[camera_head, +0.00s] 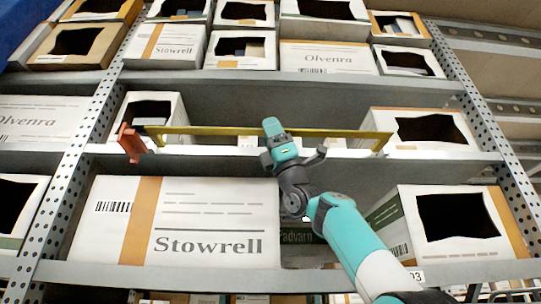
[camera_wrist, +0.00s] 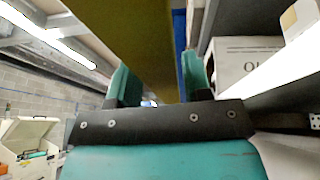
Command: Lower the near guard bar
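The yellow guard bar (camera_head: 220,131) runs level across the middle shelf opening, with a short bent arm at each end. An orange-red piece (camera_head: 132,142) stands at its left end. My gripper (camera_head: 273,128) is at the bar's middle. In the wrist view the yellow bar (camera_wrist: 135,45) passes between the two teal fingers of my gripper (camera_wrist: 161,84). The fingers look apart, with a small gap beside the bar on the left. Part of the bar is hidden behind my gripper in the head view.
A Stowrell box (camera_head: 190,245) and an open white box (camera_head: 450,225) sit on the shelf below. Open boxes stand behind the bar's ends, left (camera_head: 160,105) and right (camera_head: 430,128). A perforated upright (camera_head: 75,165) stands left of the bay. An Olvenra box (camera_head: 328,58) is above.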

